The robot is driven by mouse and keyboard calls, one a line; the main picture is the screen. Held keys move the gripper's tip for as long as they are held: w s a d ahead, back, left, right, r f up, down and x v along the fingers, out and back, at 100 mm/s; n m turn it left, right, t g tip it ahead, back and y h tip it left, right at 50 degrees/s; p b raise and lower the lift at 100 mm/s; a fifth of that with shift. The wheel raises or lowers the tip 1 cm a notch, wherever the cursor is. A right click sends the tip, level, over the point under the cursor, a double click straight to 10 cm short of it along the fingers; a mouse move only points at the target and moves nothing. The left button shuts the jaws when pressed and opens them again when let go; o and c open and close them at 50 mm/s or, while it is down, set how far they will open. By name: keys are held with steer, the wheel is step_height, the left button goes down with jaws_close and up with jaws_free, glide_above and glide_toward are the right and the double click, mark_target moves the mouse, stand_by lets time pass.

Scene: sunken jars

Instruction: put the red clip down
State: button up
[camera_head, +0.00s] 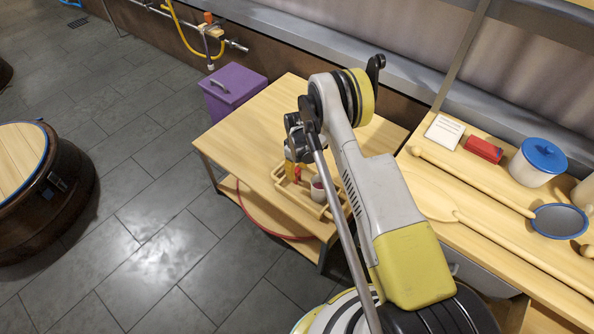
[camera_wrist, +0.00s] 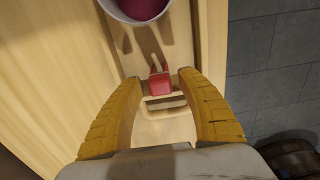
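The red clip (camera_wrist: 160,84) lies between the two yellow fingertips of my gripper (camera_wrist: 160,80) in the wrist view. A narrow gap shows on each side of it, so my gripper looks open around it. The clip seems to be at a pale wooden tray (camera_wrist: 210,40); whether it touches the tray's floor I cannot tell. In the head view the clip (camera_head: 298,174) is a small red spot beside my gripper (camera_head: 293,178), low over the tray (camera_head: 319,209) on the wooden table. My arm hides part of the tray there.
A white cup with dark red contents (camera_wrist: 138,10) stands close beyond the clip; it also shows in the head view (camera_head: 318,188). A purple box (camera_head: 232,90) is behind the table. The right-hand counter holds a blue-lidded jar (camera_head: 537,164), a red box (camera_head: 484,150) and long wooden tools.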

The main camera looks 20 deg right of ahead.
steer(key=s+r+m+t+p, duration=0.2)
steer(key=s+r, duration=0.1)
steer(key=r, duration=1.7)
steer(key=s+r+m+t+p, duration=0.1)
steer(key=s+r+p, duration=0.25)
steer(key=r, duration=1.75)
steer(key=s+r+m+t+b, duration=0.1)
steer(key=s+r+m+t, duration=0.1)
steer(key=s+r, duration=0.85)
steer(key=s+f+m+t, duration=0.1)
steer(key=s+m+t, duration=0.1)
steer(key=s, duration=1.1)
steer(key=shift+d, duration=0.15)
steer(key=shift+s, duration=0.1)
